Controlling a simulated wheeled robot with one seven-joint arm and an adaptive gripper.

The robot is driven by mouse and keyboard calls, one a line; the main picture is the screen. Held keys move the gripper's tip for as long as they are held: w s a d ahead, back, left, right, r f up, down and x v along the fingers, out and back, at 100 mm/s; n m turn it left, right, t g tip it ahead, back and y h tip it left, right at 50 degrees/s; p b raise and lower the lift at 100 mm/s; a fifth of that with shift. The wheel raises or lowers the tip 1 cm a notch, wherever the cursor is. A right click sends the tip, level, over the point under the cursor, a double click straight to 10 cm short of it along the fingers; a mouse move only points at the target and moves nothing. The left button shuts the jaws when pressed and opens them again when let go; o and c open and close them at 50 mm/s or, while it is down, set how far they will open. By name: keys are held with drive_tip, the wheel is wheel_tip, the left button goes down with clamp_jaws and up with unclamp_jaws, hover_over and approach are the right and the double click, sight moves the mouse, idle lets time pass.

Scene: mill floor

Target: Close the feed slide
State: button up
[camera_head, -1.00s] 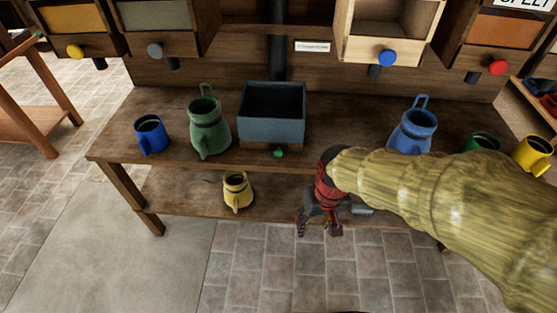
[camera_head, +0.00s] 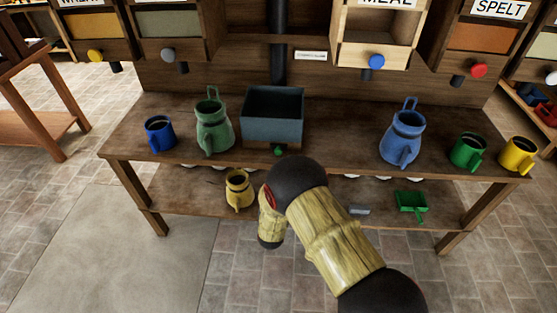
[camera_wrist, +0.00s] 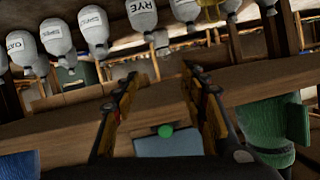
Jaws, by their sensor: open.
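A blue-grey open-topped box (camera_head: 271,128) stands at the middle of the bench, with a green knob (camera_head: 278,151) low on its front. The knob looks like the feed slide's handle; I cannot tell how far the slide is out. The knob also shows in the wrist view (camera_wrist: 165,131), against the bench edge between my fingers. My gripper (camera_wrist: 163,88) is open and empty, its two fingers apart on either side of the picture's middle. In the head view my own arm hides the gripper, just below the box. No contact with the knob shows.
A green jug (camera_head: 213,126) stands close left of the box, and a blue mug (camera_head: 160,134) beyond it. A blue jug (camera_head: 402,137), green mug (camera_head: 468,150) and yellow mug (camera_head: 519,155) stand right. A yellow jug (camera_head: 238,189) and green scoop (camera_head: 412,204) are on the lower shelf.

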sight(278, 153)
wheel_tip(278, 153, up, 10)
drive_tip(key=w+d+r+m+t+h, duration=0.1)
drive_tip(key=w+d+m+t, duration=0.1)
drive_tip(key=w+t, duration=0.15)
drive_tip(key=shift+t, duration=0.45)
drive_tip(key=w+b, duration=0.1)
drive_tip(key=w, duration=0.4)
drive_tip(key=shift+w+f+b, duration=0.2)
drive_tip(key=shift+w+b, duration=0.1)
drive_tip(key=shift+b, duration=0.1)
drive_tip(key=shift+w+r, duration=0.1)
drive_tip(key=shift+w, duration=0.65)
drive_tip(key=shift+c, duration=0.8)
clamp_jaws()
drive_tip(key=shift+a, duration=0.1)
